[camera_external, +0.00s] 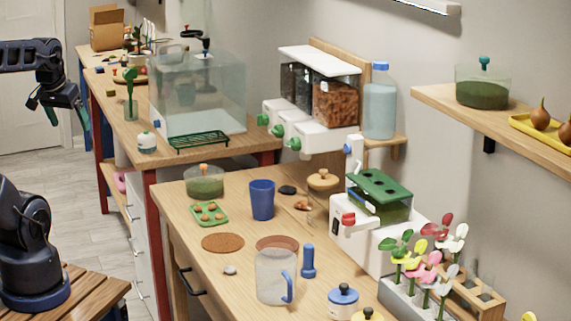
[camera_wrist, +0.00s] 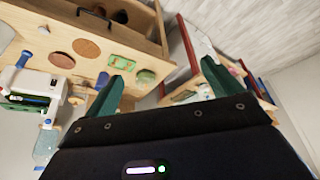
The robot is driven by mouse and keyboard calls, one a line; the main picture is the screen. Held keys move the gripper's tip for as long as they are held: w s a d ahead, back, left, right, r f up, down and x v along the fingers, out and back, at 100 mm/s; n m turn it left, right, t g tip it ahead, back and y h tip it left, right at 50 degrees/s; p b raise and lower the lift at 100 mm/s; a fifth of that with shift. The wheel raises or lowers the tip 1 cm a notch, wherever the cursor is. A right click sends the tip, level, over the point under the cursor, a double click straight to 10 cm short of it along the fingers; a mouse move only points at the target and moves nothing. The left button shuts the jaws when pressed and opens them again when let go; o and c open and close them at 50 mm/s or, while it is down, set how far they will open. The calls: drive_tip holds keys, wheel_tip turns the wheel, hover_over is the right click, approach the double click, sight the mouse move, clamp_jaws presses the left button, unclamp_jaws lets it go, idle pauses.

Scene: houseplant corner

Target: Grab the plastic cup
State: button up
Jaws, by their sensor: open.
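A blue plastic cup (camera_external: 262,200) stands upright on the front wooden table, behind the brown cork disc and beside the green tray. In the wrist view a small blue shape (camera_wrist: 102,80), apparently the cup, shows just left of the left finger. My gripper (camera_external: 62,108) is at the far left of the external view, raised in the air and well away from the cup. Its two green fingers (camera_wrist: 165,68) are spread apart in the wrist view, with nothing held between them.
Near the cup are a green tray (camera_external: 209,214), a lidded glass bowl (camera_external: 205,183), a cork disc (camera_external: 222,243) and a clear pitcher with a blue handle (camera_external: 275,277). A white dispenser (camera_external: 315,133) stands behind. Floor (camera_external: 45,180) lies open between my gripper and the table.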

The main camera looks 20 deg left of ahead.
drive_tip(key=w+d+f+m+y, duration=0.1)
drive_tip(key=w+d, duration=0.1)
drive_tip(key=w, duration=0.5)
drive_tip(key=w+d+f+m+y, duration=0.1)
drive_tip(key=w+d, duration=0.1)
drive_tip(key=w, duration=0.4)
drive_tip(key=m+h, duration=0.7)
hover_over(265, 193)
drive_tip(key=a, duration=0.5)
wheel_tip(265, 193, down, 18)
drive_tip(key=shift+a+f+x, duration=0.1)
drive_tip(key=shift+a+x, duration=0.05)
drive_tip(key=shift+x, duration=2.45)
drive_tip(key=shift+a+f+x, duration=0.15)
drive_tip(key=shift+a+x, duration=0.05)
drive_tip(key=shift+x, duration=2.4)
drive_tip(key=shift+s, duration=0.15)
